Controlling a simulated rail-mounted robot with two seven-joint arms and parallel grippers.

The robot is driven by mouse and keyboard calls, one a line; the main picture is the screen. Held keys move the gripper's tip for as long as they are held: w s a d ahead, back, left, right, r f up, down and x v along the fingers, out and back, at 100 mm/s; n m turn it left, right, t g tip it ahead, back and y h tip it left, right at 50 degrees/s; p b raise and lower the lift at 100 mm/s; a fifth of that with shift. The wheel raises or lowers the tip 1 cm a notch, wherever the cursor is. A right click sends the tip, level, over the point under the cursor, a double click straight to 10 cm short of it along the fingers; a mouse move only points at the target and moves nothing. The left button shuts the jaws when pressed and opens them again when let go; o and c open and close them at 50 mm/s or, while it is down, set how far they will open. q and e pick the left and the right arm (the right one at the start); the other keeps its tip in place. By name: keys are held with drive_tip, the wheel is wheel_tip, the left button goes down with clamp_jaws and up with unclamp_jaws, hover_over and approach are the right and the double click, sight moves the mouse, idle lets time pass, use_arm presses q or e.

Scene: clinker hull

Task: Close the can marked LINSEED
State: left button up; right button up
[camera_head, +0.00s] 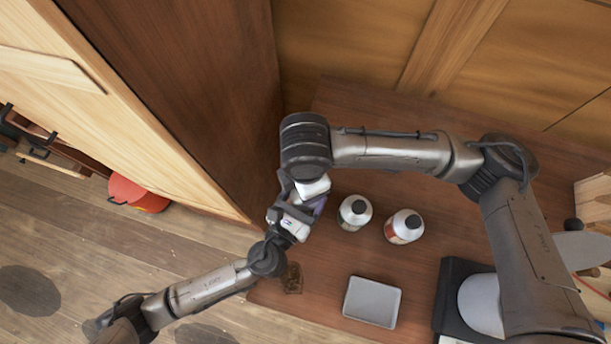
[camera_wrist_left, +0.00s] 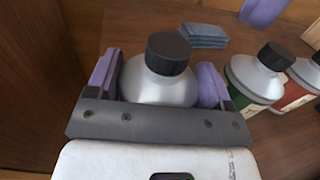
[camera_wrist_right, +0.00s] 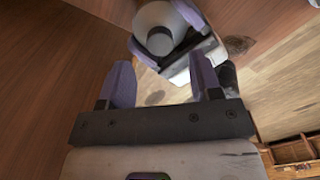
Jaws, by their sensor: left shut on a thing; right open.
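A silver can with a black cap (camera_wrist_left: 169,53) is held between the purple fingers of my left gripper (camera_wrist_left: 160,66). In the right wrist view the same can (camera_wrist_right: 178,22) shows with its cap toward my right gripper (camera_wrist_right: 162,68). My right gripper is open and empty, its fingers apart from the cap. The cap sits on the can's neck; I cannot tell how tightly. Two more capped cans stand on the table: one with a green label (camera_head: 354,212) and one with a red label (camera_head: 404,227). No label text is readable, and the held can's label is hidden.
A grey tray (camera_head: 372,302) lies near the table's front edge. A blue folded stack (camera_wrist_left: 203,35) lies behind the held can. A tall wooden cabinet (camera_head: 185,90) stands left of the table. A red container (camera_head: 137,194) is on the floor. The table between cans and tray is clear.

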drive_tip(key=shift+r, duration=0.1)
drive_tip(key=r+n, duration=0.3)
drive_tip(key=shift+w+d+r+n+h, duration=0.15)
drive_tip(key=shift+w+d+n+h, duration=0.15)
drive_tip(key=shift+d, duration=0.1)
drive_tip(key=shift+s+a+n, duration=0.25)
drive_tip(key=shift+n, duration=0.15)
drive_tip(key=shift+a+n, duration=0.15)
drive_tip(key=shift+n, duration=0.35)
drive_tip(key=shift+f, duration=4)
